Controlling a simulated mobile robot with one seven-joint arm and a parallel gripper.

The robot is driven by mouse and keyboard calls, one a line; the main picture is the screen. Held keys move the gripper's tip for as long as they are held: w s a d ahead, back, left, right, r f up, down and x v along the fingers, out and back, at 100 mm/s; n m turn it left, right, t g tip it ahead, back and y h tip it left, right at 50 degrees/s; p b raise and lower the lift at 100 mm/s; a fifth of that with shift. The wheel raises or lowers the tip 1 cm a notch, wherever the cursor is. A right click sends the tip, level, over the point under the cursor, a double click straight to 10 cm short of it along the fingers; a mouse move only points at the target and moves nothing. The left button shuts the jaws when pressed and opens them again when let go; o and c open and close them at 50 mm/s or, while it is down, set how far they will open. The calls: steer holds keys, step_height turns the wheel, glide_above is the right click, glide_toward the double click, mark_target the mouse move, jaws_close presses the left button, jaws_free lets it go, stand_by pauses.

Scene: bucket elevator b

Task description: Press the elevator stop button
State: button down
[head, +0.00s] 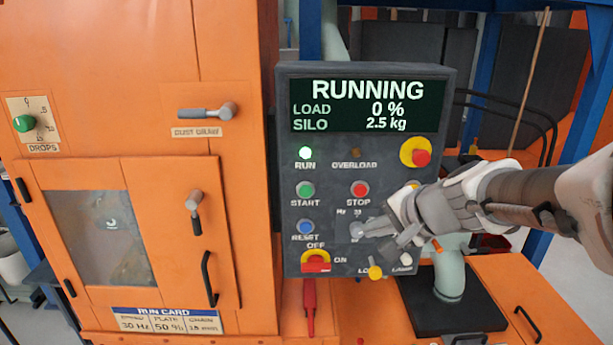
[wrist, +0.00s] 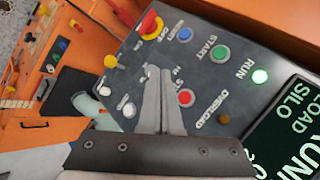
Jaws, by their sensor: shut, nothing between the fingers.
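The red stop button (head: 359,189) sits on the grey control panel (head: 340,262), right of the green start button (head: 305,189). It also shows in the wrist view (wrist: 186,97), just right of my fingers. My gripper (head: 364,229) is shut and empty, with its fingertips below the stop button, in front of the panel by the Hz dial. The fingers also show in the wrist view (wrist: 160,72). I cannot tell whether the tips touch the panel. The display (head: 368,104) reads RUNNING, load 0 %, silo 2.5 kg, and the green run lamp (head: 305,153) is lit.
A red knob on yellow (head: 416,153) sits at the panel's upper right. A blue reset button (head: 305,227) and a red-and-yellow OFF/ON switch (head: 316,261) are at the left. An orange cabinet (head: 140,100) stands left of the panel. A pale pipe (head: 450,268) rises behind my arm.

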steer(key=shift+w+d+r+m, duration=0.15)
steer(key=shift+w+d+m, duration=0.45)
steer(key=shift+w+m, duration=0.1)
steer(key=p, duration=0.2)
glide_toward(368, 197)
steer(key=a+f, duration=0.3)
steer(key=a, duration=0.1)
steer(key=shift+w+a+f, duration=0.2)
steer(key=shift+w+a, duration=0.05)
steer(key=shift+w, duration=0.45)
steer(key=shift+w, duration=0.15)
stand_by(1.0)
steer(key=shift+w, duration=0.3)
steer(key=shift+w, duration=0.4)
stand_by(0.6)
steer(key=shift+s, duration=0.15)
steer(key=shift+s+b, duration=0.45)
steer(key=shift+s, duration=0.25)
